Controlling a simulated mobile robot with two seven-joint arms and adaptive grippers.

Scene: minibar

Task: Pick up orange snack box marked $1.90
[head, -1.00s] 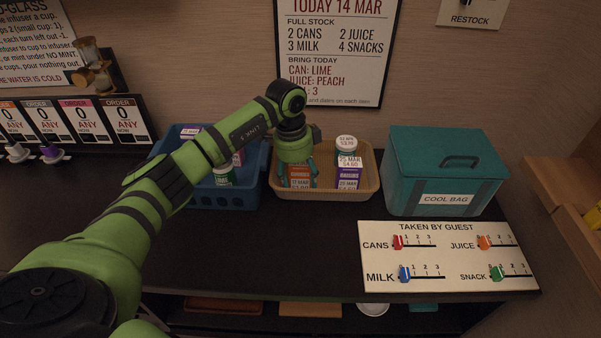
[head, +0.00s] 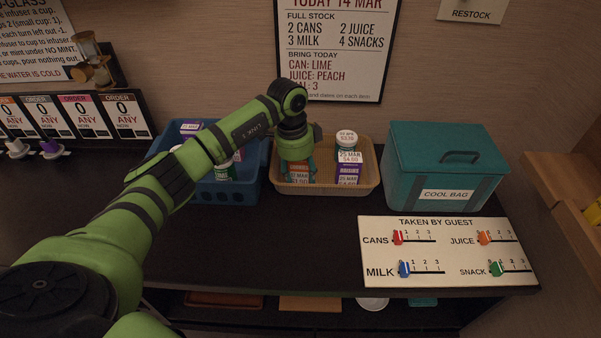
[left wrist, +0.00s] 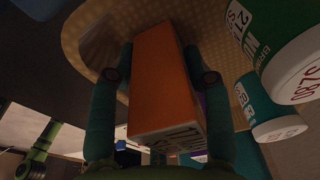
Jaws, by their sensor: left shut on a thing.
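The orange snack box (left wrist: 160,75) stands between the two teal fingers of my left gripper (left wrist: 160,88) in the left wrist view. In the head view the box (head: 301,179) shows below the gripper (head: 299,166), inside the left part of the tan tray (head: 325,189). The fingers are shut on its two sides. Its label is partly hidden and too blurred to read fully; I cannot tell whether the box touches the tray floor. My right gripper is not in view.
White-and-green tubs (left wrist: 262,90) and purple-marked cartons (head: 349,174) stand close to the right in the tray. A blue basket (head: 238,193) is left of the tray, a teal cool bag (head: 440,165) right. A slider board (head: 445,255) lies in front.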

